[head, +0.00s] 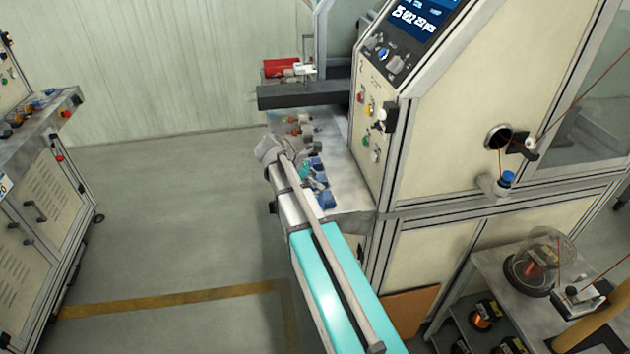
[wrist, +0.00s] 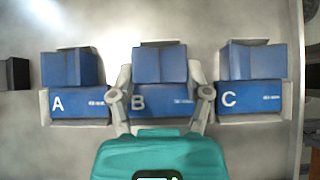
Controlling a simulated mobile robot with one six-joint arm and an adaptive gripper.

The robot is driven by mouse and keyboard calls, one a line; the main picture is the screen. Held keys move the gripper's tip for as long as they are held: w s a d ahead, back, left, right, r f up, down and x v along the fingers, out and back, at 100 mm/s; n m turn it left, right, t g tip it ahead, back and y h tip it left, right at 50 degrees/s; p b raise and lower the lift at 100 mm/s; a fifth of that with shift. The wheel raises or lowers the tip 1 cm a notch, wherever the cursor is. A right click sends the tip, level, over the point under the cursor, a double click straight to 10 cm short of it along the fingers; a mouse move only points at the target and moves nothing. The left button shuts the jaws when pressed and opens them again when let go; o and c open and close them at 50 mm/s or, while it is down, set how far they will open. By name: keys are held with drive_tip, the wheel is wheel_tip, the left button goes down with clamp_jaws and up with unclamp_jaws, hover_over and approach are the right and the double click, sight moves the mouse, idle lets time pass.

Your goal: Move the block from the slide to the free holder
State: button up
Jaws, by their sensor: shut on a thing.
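In the wrist view three blue blocks stand in a row in pale grey holders: block A (wrist: 75,85) at left, block B (wrist: 160,66) in the middle and block C (wrist: 252,82) at right. My gripper (wrist: 160,76) has one finger on each side of block B and is shut on it. Block B is in line with its neighbours at the middle holder; whether it rests fully there I cannot tell. My teal gripper body covers the area in front of it. In the head view my gripper (head: 312,175) is small, over the row of blue blocks (head: 326,200). I cannot make out the slide.
The grey metal worktop (wrist: 225,20) is clear behind the row. A dark block-like part (wrist: 15,73) lies at its left edge. In the head view the machine's control panel (head: 376,125) rises right beside the worktop, and a dark beam (head: 300,95) crosses behind.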

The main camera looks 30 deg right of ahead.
drive_tip(key=shift+f, duration=0.1)
drive_tip(key=o, duration=1.3)
